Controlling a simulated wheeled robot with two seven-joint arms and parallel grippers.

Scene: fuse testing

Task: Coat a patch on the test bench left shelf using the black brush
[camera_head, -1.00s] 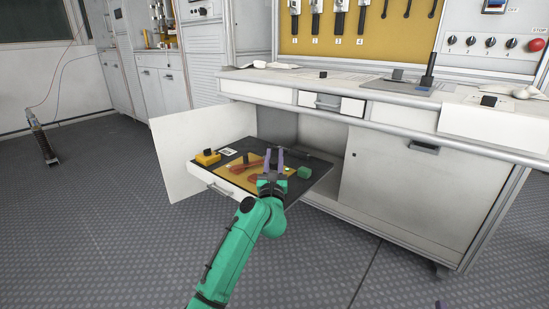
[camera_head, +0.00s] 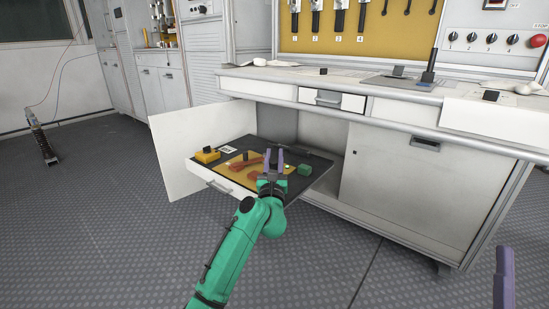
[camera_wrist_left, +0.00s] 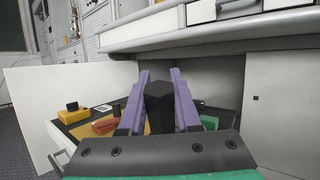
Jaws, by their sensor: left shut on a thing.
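The pulled-out left shelf (camera_head: 318,181) of the test bench has a dark surface and a white front. A yellow patch (camera_head: 230,173) with reddish-brown pieces (camera_head: 250,165) lies on it. My left gripper (camera_head: 273,158) is over the shelf, its purple fingers pointing away from me. In the left wrist view, its fingers (camera_wrist_left: 160,88) are shut on a black faceted piece, which looks like the black brush (camera_wrist_left: 159,107). The brush's far end is hidden. One purple finger of my right gripper (camera_head: 504,278) shows at the lower right; the rest is out of frame.
A yellow box (camera_head: 207,157) with a black top sits at the shelf's left, and a green block (camera_head: 305,169) at its right. An open white door (camera_head: 180,150) stands left of the shelf. The bench top (camera_head: 270,77) overhangs behind.

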